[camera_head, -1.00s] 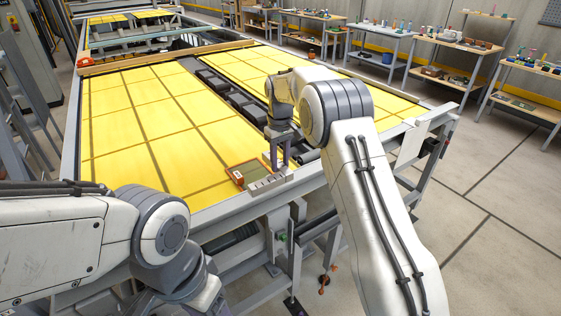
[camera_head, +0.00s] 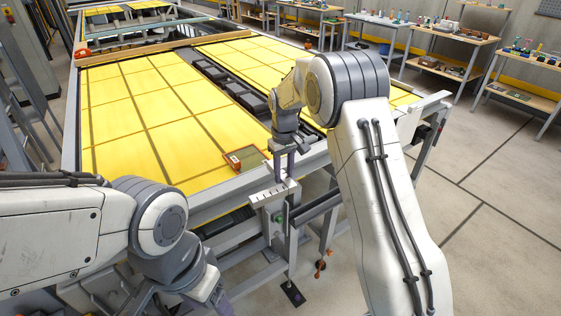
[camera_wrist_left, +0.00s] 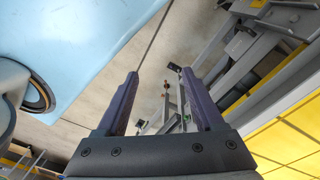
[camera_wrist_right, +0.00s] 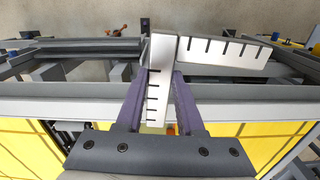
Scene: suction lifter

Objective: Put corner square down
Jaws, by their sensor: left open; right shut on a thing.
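The corner square (camera_wrist_right: 222,53) is a pale metal L with black graduation marks. My right gripper (camera_wrist_right: 161,82) is shut on one leg of it, with a purple finger on each side. In the head view, the square (camera_head: 266,196) is under my right gripper (camera_head: 284,168), at the near rail of the table. In the right wrist view it crosses above the rail and its other leg reaches past the outer side. I cannot tell whether it touches anything. My left gripper (camera_wrist_left: 160,76) is open and empty, low beside the table; its fingers are partly cut off in the head view.
Yellow panels (camera_head: 150,120) cover the table, with a dark gap between the two rows. Benches with small items (camera_head: 385,28) stand at the back right. The floor at right is clear.

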